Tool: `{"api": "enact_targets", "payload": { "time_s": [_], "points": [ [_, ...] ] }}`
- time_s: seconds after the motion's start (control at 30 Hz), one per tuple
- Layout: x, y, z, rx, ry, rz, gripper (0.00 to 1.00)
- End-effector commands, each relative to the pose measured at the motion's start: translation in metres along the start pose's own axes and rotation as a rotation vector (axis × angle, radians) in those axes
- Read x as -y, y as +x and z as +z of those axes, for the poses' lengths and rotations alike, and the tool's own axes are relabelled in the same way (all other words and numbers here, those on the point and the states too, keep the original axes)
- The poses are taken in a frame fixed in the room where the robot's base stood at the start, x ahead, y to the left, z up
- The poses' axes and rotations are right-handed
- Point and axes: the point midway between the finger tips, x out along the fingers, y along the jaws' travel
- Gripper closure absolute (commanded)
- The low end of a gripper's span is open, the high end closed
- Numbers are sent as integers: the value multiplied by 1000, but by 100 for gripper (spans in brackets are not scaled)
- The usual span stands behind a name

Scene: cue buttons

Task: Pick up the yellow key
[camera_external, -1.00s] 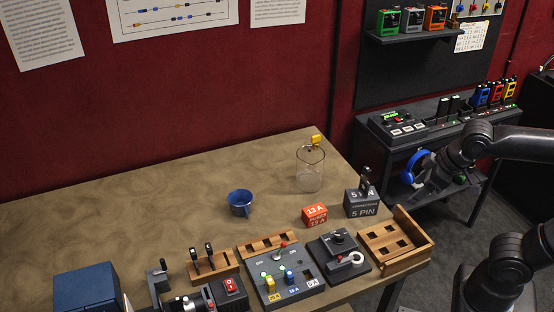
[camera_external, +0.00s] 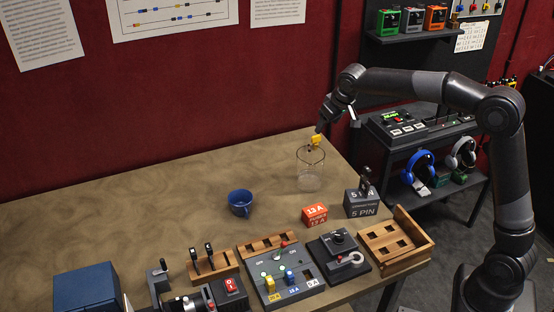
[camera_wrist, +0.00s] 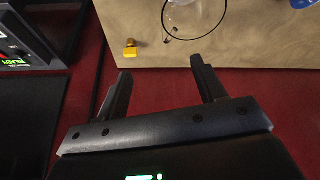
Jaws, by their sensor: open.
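The yellow key (camera_external: 317,139) is at the back edge of the table, just behind the clear glass jar (camera_external: 310,172). In the wrist view the yellow key (camera_wrist: 130,50) lies by the table edge, ahead of my left finger and left of the middle of the jaws. My gripper (camera_external: 321,128) is at the key in the external view, close above or behind it; contact cannot be told there. In the wrist view my gripper (camera_wrist: 160,65) is open, with nothing between the fingers. The jar's rim (camera_wrist: 196,38) shows just beyond the key.
A blue mug (camera_external: 240,203) stands left of the jar. The red 13 A block (camera_external: 314,215) and grey 5 PIN block (camera_external: 361,204) stand in front. Switch panels line the front edge. A side desk (camera_external: 405,145) stands right.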

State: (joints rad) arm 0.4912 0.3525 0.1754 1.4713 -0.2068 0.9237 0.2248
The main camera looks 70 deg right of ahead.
Motion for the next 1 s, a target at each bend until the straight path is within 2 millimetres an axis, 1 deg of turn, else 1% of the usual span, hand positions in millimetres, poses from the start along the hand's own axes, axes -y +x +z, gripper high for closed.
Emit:
{"api": "enact_targets", "payload": {
  "time_s": [0.03,0.1,0.2,0.3,0.4,0.5,0.6,0.73,0.9,1.0],
  "points": [
    [-12,20,-12,8,25,5,36],
    [-28,44,-27,13,57,11,36],
    [-52,78,-44,20,106,18,36],
    [-73,106,-56,24,147,24,36],
    [-90,127,-63,28,180,29,36],
    [-100,139,-66,28,198,31,36],
    [-104,147,-67,30,205,33,36],
    [-104,159,-67,31,206,33,36],
    [-105,187,-66,32,207,32,36],
    [-106,198,-65,30,206,33,36]
  ]
}}
